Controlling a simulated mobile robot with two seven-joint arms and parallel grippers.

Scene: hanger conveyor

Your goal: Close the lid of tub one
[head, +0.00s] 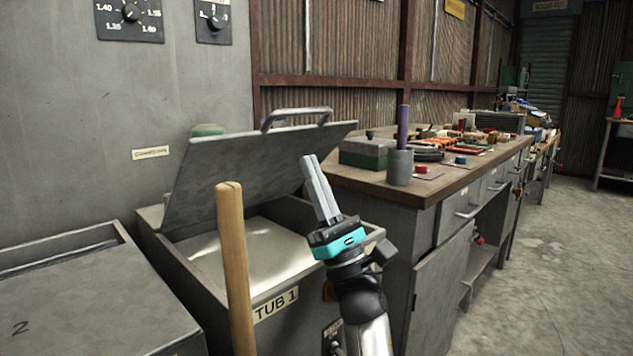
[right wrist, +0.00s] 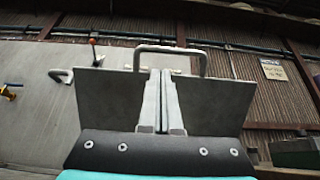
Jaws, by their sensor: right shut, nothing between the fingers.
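Tub one (head: 300,310) is a grey metal tub with a "TUB 1" label, standing at the middle of the head view. Its grey lid (head: 245,165) stands raised and tilted back, with a bar handle (head: 297,115) on its upper edge. Pale contents show inside. My right gripper (head: 312,165) is shut and empty, its fingers pointing up in front of the lid's right part. In the right wrist view the fingers (right wrist: 160,80) overlap the lid (right wrist: 105,100), with the handle (right wrist: 168,50) beyond the tips. Whether they touch the lid cannot be told. My left gripper is out of view.
A wooden pole (head: 233,270) stands upright in front of the tub. A second closed tub (head: 80,300) marked 2 is at the left. A workbench (head: 440,185) with tools and a grey cup (head: 399,168) is close on the right. Floor is clear at far right.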

